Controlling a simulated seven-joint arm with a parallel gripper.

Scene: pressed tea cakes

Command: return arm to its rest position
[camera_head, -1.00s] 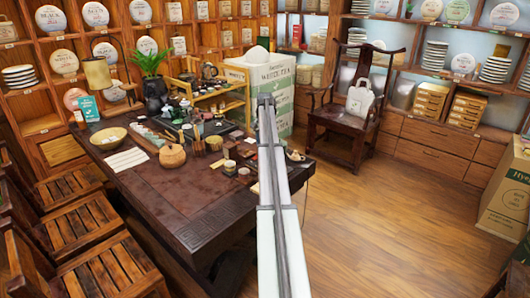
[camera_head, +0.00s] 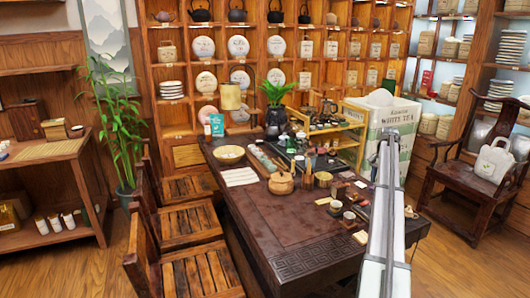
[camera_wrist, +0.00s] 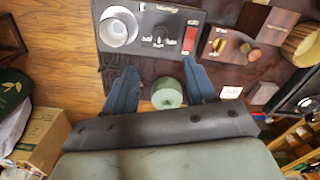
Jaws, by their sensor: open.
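My arm (camera_head: 385,230) reaches up the right side of the head view, over the right end of the dark tea table (camera_head: 240,180). The gripper's fingers are not clear in that view. In the wrist view my gripper (camera_wrist: 158,68) is open, with its two blue fingers spread apart. A pale green round thing (camera_wrist: 167,93) shows between the fingers. I cannot tell how far below them it lies. Beyond the fingertips is a dark tray (camera_wrist: 150,40) with a white round cup (camera_wrist: 118,27) and a red piece (camera_wrist: 190,40).
A carved armchair (camera_head: 470,195) and a white tea box (camera_head: 402,120) stand at right. A potted bamboo (camera_head: 115,130) stands at left.

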